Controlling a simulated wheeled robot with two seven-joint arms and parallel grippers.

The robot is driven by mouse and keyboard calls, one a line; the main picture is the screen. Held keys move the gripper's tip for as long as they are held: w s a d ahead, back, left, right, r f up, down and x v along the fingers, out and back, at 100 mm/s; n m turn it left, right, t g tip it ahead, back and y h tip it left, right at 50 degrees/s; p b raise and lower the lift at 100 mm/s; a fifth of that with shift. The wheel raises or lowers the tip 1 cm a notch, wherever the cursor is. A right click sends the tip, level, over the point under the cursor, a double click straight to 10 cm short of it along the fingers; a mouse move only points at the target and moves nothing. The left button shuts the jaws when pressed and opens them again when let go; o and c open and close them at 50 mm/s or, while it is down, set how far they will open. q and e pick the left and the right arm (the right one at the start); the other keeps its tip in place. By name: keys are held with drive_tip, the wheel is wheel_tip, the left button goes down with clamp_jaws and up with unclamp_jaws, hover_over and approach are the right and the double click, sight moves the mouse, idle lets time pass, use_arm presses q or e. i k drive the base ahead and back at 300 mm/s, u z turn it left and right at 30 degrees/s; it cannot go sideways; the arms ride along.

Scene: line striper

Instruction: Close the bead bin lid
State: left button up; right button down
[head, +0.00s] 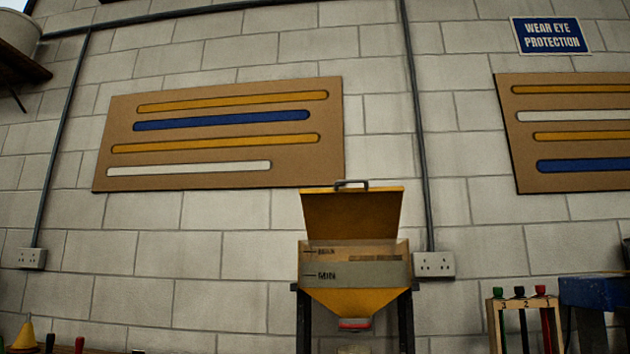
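The bead bin (352,301) is a yellow hopper with a clear, marked front window, standing on dark legs at the lower middle of the head view. Its yellow lid (352,214) stands raised at the back, tilted up toward the wall, with a dark handle (351,185) along its top edge. A red piece (354,324) sits at the hopper's bottom outlet. Neither of my grippers is in view.
A wooden rack (524,305) with green, black and red-topped items and a blue box (594,291) stand at the lower right. A yellow cone (25,338) is at the lower left. A block wall with striped boards (222,181) is behind.

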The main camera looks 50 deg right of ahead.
sight(365, 215)
drive_tip(key=i, duration=0.65)
drive_tip(key=u, duration=1.9)
drive_tip(key=i, duration=0.75)
drive_tip(key=z, duration=3.6)
